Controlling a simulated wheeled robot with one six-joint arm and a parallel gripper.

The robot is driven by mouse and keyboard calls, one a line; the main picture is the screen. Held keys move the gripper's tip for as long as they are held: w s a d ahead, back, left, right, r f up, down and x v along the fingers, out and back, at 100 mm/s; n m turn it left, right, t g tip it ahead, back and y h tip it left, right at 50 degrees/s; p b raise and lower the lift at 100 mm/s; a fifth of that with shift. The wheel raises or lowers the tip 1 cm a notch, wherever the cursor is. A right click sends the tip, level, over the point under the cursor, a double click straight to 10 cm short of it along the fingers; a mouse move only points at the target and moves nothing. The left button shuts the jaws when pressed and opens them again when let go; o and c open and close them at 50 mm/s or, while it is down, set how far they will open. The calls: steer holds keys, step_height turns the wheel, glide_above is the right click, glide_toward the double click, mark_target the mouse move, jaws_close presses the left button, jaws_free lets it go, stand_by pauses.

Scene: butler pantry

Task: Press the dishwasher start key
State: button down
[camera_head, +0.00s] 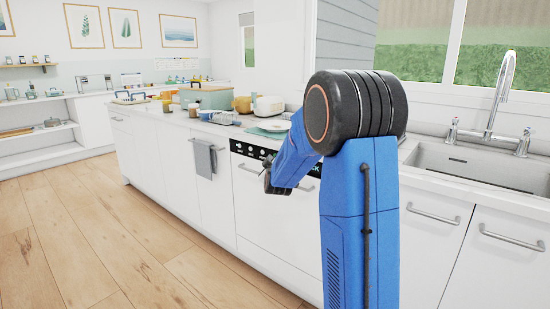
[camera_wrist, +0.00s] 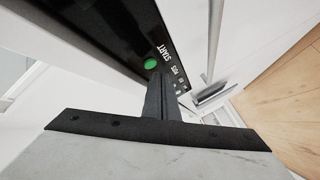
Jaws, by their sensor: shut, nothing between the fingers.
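The dishwasher (camera_head: 262,205) is a white front under the counter, with a black control strip (camera_head: 247,149) along its top. In the wrist view the strip (camera_wrist: 108,32) runs across the upper left. It carries a green round start key (camera_wrist: 151,63) beside the white word START. My gripper (camera_wrist: 160,78) is shut and empty, its fingertips just below the green key in the picture. I cannot tell whether they touch it. In the head view my gripper (camera_head: 268,182) is small and dark in front of the dishwasher, and my blue arm hides the strip's right part.
A bar handle (camera_wrist: 216,40) runs along the dishwasher front near my gripper. A grey towel (camera_head: 204,160) hangs left of the dishwasher. Dishes and a teal box (camera_head: 205,98) stand on the counter. A sink (camera_head: 485,165) is at the right. The wooden floor (camera_head: 100,235) is clear.

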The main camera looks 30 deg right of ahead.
steer(key=shift+d, duration=0.15)
steer(key=shift+w+d, duration=0.1)
steer(key=shift+d, duration=0.15)
